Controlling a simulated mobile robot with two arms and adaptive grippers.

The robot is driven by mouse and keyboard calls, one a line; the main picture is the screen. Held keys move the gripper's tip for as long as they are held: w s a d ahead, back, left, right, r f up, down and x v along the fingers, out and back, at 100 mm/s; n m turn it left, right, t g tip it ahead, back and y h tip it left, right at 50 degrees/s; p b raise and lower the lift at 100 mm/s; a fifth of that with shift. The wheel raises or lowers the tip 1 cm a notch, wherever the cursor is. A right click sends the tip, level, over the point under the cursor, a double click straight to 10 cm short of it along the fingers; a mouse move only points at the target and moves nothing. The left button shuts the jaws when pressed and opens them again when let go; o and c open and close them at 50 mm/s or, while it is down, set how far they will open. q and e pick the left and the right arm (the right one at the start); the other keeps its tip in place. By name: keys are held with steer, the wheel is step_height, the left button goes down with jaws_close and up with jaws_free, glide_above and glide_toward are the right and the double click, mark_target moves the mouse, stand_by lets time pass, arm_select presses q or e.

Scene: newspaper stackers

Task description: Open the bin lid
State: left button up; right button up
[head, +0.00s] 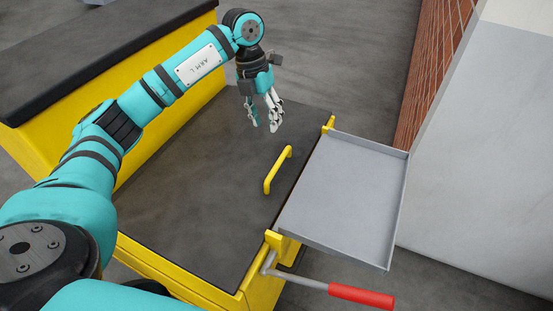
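The bin is yellow with a flat dark grey lid (190,210) that lies level on top. A yellow bar handle (277,170) stands on the lid near its right edge. My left gripper (265,124) hangs over the far part of the lid, beyond the handle and slightly to its left. Its fingers point down, with a gap between them and nothing held. It appears apart from the handle. My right gripper is not in view.
A grey shallow tray (345,195) is at the bin's right side. A lever with a red grip (360,296) sticks out at the near right corner. A yellow unit with a dark top (90,55) stands at the left. A brick wall (432,65) and a grey block (490,160) are right.

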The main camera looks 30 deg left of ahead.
mark_target(276, 164)
arm_select(q)
steer(key=d+f+p, duration=0.1)
steer(key=f, duration=0.3)
steer(key=f+p, duration=0.1)
steer(key=f, duration=0.3)
steer(key=d+f, duration=0.1)
steer(key=f, duration=0.3)
steer(key=shift+d+f+p, duration=0.35)
steer(key=shift+f+p, duration=0.05)
steer(key=shift+f, duration=0.6)
jaws_close()
